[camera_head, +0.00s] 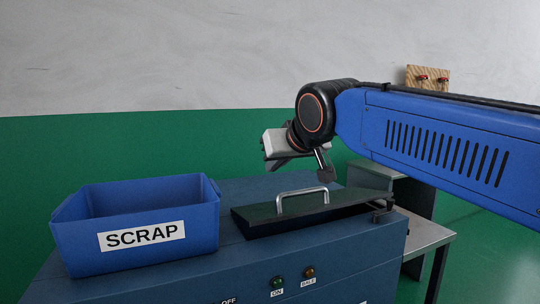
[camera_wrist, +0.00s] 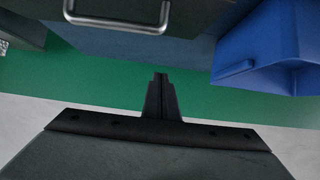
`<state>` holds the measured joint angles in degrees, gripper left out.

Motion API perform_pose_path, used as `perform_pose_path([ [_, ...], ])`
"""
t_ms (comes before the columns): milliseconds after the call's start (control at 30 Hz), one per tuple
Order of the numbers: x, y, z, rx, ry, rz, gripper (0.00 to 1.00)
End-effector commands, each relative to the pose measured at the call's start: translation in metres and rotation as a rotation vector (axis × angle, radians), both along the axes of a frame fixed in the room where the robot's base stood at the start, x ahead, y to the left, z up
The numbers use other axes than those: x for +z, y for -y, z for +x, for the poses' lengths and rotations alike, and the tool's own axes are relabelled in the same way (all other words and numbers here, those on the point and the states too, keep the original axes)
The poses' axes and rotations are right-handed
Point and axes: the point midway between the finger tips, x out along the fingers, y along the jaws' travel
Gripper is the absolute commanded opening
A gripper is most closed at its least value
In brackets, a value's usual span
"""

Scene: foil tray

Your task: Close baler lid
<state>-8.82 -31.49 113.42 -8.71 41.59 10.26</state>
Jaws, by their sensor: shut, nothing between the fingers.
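The baler is a dark blue cabinet (camera_head: 330,260) with a dark lid (camera_head: 262,215) on its top. The lid has a silver bar handle (camera_head: 302,191) and a hinge at its right end. The lid lies low over the cabinet, with a dark area along its right part; I cannot tell if it is fully flat. My gripper (camera_head: 326,174) is shut and empty, above and behind the lid near the handle. In the wrist view my shut gripper (camera_wrist: 160,78) points toward the lid, apart from the handle (camera_wrist: 118,22).
An open blue bin (camera_head: 75,245) labelled SCRAP stands on the cabinet left of the lid; it shows at the right of the wrist view (camera_wrist: 270,45). Buttons (camera_head: 278,282) are on the cabinet front. A grey table (camera_head: 430,236) stands at the right.

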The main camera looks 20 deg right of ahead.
Motion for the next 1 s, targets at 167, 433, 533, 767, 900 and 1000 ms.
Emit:
perform_pose_path([
  [167, -0.020, 0.000, -0.023, 0.002, 0.000, 0.001, 0.00],
  [433, -0.061, 0.001, -0.052, 0.001, -0.001, 0.001, 0.00],
  [533, -0.076, 0.002, -0.060, 0.001, -0.001, 0.000, 0.00],
  [767, -0.105, 0.002, -0.069, 0.001, -0.001, -0.001, 0.00],
  [900, -0.116, 0.002, -0.072, -0.001, -0.002, 0.001, 0.00],
  [1000, -0.121, 0.002, -0.073, -0.001, -0.002, 0.001, 0.00],
])
